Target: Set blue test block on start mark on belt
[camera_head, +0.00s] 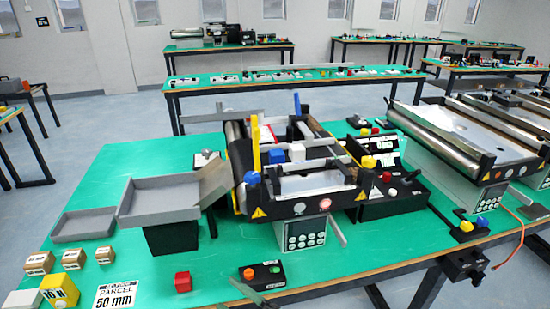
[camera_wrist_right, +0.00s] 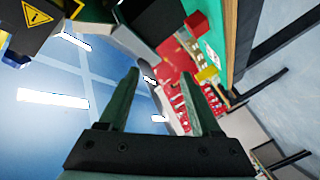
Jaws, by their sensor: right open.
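Two small blue shapes show at the near conveyor in the head view: one blue piece (camera_head: 276,156) at the belt's left side and another blue piece (camera_head: 252,178) at the front left corner. I cannot tell which is the test block. The belt (camera_head: 310,184) is partly covered by the frame and parts on it, and I cannot make out a start mark. My right gripper (camera_head: 225,292) shows only by its fingers at the bottom edge, low by the table front. In the right wrist view its fingers (camera_wrist_right: 160,90) are apart with nothing between them. My left gripper is not in view.
A grey tray (camera_head: 160,214) stands left of the conveyor. A red cube (camera_head: 183,282), a button box (camera_head: 262,275), a yellow block (camera_head: 59,291) and several wooden blocks lie near the front. A second conveyor (camera_head: 465,150) stands right. Green table surface (camera_head: 215,260) is clear front of centre.

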